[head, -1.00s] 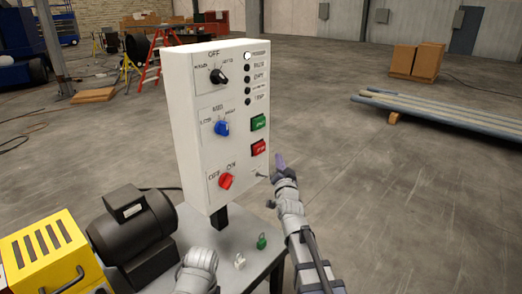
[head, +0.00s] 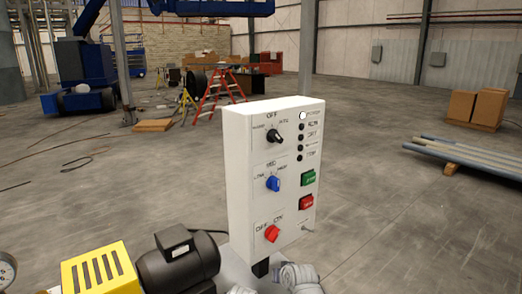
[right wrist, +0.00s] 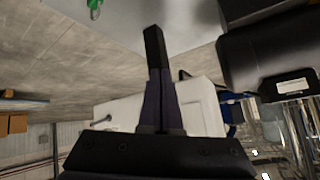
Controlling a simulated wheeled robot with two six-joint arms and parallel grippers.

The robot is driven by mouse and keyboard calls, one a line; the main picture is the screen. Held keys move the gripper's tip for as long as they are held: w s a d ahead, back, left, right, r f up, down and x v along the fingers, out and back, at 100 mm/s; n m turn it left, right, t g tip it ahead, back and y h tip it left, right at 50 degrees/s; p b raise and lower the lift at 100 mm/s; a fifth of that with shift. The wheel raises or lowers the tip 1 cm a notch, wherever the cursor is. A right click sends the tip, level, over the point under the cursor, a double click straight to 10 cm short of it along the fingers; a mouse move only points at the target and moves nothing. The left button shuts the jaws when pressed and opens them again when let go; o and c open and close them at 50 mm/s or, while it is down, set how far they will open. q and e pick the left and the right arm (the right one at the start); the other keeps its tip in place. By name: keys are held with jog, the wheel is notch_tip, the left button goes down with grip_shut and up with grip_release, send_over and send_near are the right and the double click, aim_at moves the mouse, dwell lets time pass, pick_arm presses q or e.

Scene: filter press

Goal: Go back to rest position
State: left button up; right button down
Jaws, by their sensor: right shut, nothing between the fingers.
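The white control panel (head: 275,175) stands upright on its post in the middle of the head view. It has a black knob (head: 278,138), a blue knob (head: 273,184), a red knob (head: 271,233), a green button (head: 308,178) and a red button (head: 306,202). Its top indicator lamp (head: 303,115) is white. My right gripper (right wrist: 157,65) is shut and empty in the right wrist view, with part of the white panel (right wrist: 200,95) behind it. In the head view only part of my right arm shows below the panel. My left gripper is out of view.
A dark motor (head: 180,262), a yellow slotted cover (head: 98,272) and a gauge (head: 6,270) are at lower left. A green item (right wrist: 95,10) shows in the right wrist view. Pipes (head: 470,158) and boxes (head: 475,107) lie at right, with open floor between.

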pick_arm(q)
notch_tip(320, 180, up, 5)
jog(key=p, duration=0.3)
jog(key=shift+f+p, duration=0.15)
jog(key=shift+p, duration=0.2)
pick_arm(e)
jog(key=s+f+n+g+h, duration=0.1)
jog(key=s+n+g+h, duration=0.3)
jog(key=s, duration=1.8)
jog(key=g, duration=0.5)
jog(key=shift+f, duration=0.35)
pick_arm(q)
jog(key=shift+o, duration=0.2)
